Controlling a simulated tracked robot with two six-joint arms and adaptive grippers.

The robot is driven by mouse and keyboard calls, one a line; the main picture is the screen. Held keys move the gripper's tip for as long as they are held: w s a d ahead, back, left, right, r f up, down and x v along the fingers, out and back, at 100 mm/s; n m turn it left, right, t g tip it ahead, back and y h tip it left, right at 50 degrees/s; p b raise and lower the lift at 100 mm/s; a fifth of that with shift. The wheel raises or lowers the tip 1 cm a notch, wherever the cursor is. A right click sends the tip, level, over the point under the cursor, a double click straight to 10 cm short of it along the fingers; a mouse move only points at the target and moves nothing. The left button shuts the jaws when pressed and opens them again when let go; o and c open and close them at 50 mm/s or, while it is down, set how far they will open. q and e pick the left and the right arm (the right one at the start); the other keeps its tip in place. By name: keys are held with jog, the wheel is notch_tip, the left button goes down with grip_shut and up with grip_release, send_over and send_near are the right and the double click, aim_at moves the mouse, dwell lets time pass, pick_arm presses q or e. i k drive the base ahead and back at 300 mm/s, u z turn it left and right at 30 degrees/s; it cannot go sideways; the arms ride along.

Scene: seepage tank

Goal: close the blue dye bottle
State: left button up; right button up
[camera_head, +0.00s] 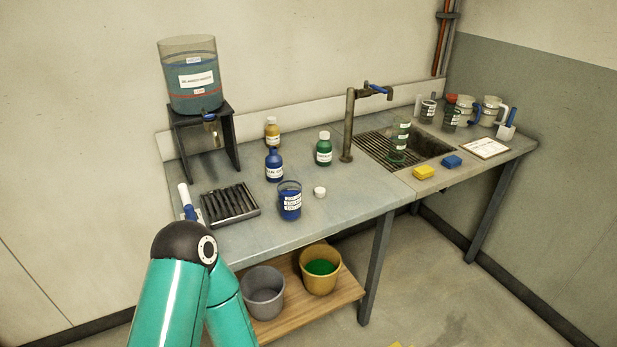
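The blue dye bottle (274,167) stands upright on the grey bench, with a white label and no white cap on its neck. A small white cap (320,192) lies on the bench to its right and nearer the front edge. Teal links of one of my arms rise at the lower left, in front of the bench. No gripper fingers show in the head view, so neither gripper can be placed relative to the bottle or cap.
A beaker of blue liquid (290,202) stands close in front of the bottle, left of the cap. A black slotted tray (230,204) lies left. Capped yellow (272,131) and green (323,149) bottles stand behind. A tap (349,125) and sink are right.

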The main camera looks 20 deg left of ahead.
aim_at(275, 170)
jog(key=u, duration=0.1)
jog(key=i, duration=0.9)
jog(key=z, duration=0.15)
